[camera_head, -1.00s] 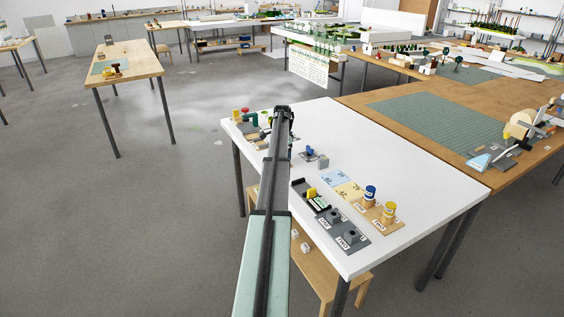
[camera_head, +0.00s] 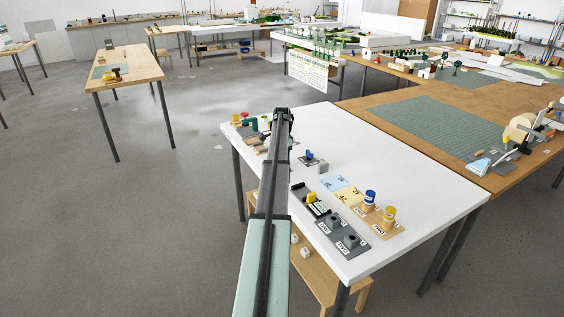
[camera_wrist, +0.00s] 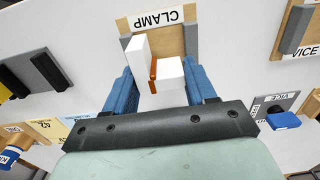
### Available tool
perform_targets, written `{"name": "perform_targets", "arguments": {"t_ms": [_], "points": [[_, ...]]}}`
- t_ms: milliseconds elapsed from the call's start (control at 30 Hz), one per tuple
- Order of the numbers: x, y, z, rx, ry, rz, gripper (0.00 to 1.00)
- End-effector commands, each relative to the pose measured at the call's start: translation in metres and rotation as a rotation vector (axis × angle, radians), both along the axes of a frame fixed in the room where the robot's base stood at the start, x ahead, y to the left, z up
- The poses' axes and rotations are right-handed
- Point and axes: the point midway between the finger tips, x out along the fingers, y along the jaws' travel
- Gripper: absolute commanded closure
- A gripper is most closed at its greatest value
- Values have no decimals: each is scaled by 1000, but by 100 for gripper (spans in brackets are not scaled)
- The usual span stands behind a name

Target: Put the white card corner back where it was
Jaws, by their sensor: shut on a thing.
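The white card corner (camera_wrist: 137,58) shows in the wrist view as a white upright wall and a white block, with an orange-brown strip between them. My gripper (camera_wrist: 158,80) has blue fingers on either side of it and is shut on it. I cannot tell whether the card corner touches the board. In the head view my own arm hides the gripper and the card corner.
In the wrist view, a blue-handled vice (camera_wrist: 285,119) stands at right and a dark holder (camera_wrist: 36,72) at left. In the head view, yellow and blue capped posts (camera_head: 370,199) and grey bases (camera_head: 349,241) stand on the white table (camera_head: 415,188). Its right part is clear.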

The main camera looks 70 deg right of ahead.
Motion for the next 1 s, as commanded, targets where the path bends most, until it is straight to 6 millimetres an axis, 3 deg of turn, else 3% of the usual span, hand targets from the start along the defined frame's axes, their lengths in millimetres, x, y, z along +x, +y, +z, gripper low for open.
{"name": "perform_targets", "arguments": {"t_ms": [300,500,667,1000], "points": [[0,-1,56,-1,0,0,78],[-1,1,81,-1,-1,0,78],[-14,14,87,0,0,0,78],[-67,64,82,0,0,6,78]]}}
